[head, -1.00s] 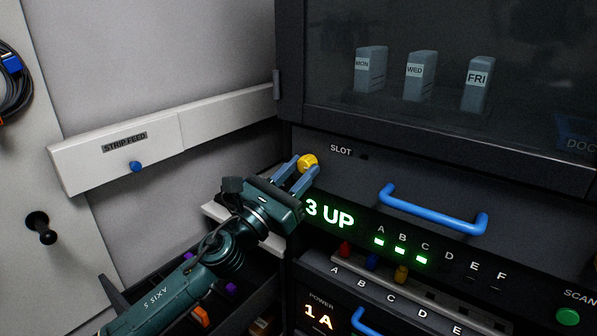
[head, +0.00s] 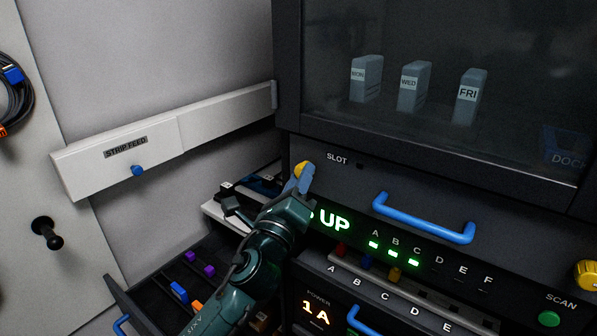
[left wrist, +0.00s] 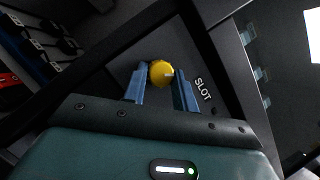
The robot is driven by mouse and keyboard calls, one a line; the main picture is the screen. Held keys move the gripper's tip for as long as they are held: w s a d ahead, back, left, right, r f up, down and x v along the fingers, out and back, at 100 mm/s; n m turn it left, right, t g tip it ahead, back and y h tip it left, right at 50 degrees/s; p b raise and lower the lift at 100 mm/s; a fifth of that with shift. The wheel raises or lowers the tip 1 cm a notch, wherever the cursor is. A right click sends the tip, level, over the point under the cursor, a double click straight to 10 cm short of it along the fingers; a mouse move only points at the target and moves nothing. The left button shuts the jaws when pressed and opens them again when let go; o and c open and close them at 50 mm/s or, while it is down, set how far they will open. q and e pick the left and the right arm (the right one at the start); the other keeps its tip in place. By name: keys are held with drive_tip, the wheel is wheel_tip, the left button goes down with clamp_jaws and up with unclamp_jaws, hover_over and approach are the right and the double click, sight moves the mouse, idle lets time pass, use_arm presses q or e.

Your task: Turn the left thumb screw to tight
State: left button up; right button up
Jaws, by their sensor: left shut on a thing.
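The left thumb screw (head: 301,168) is a yellow knob at the upper left corner of the dark panel, left of the SLOT label. In the left wrist view the yellow knob (left wrist: 161,73) sits between my two blue fingers, with a small pale mark on its face. My left gripper (head: 305,180) is shut on this knob, its fingers hiding part of it in the head view. A second yellow thumb screw (head: 589,275) shows at the right edge of the head view. My right gripper is not in view.
A blue handle (head: 423,218) crosses the panel right of my gripper. Below are green-lit letters and coloured plugs (head: 367,262). The white STRIP FEED bar (head: 200,130) is at the left. An open drawer (head: 150,290) holds coloured pieces beneath my arm.

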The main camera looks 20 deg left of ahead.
use_arm(q)
drive_tip(key=n+p, duration=0.1)
drive_tip(key=n, duration=0.1)
drive_tip(key=n+g+y+p, duration=0.1)
drive_tip(key=n+p, duration=0.1)
drive_tip(key=n, duration=0.1)
drive_tip(key=n+g+y+p, duration=0.1)
drive_tip(key=n+p, duration=0.1)
drive_tip(key=n, duration=0.1)
drive_tip(key=shift+s+d+r, duration=0.1)
drive_tip(key=shift+d+r, duration=0.1)
drive_tip(key=shift+r, duration=0.05)
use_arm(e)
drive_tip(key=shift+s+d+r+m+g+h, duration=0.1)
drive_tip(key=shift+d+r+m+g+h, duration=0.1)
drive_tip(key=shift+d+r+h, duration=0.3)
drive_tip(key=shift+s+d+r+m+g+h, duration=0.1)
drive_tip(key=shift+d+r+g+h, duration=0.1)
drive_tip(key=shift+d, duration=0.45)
use_arm(q)
drive_tip(key=o, duration=0.8)
drive_tip(key=shift+c, duration=0.2)
drive_tip(key=shift+o, duration=1.1)
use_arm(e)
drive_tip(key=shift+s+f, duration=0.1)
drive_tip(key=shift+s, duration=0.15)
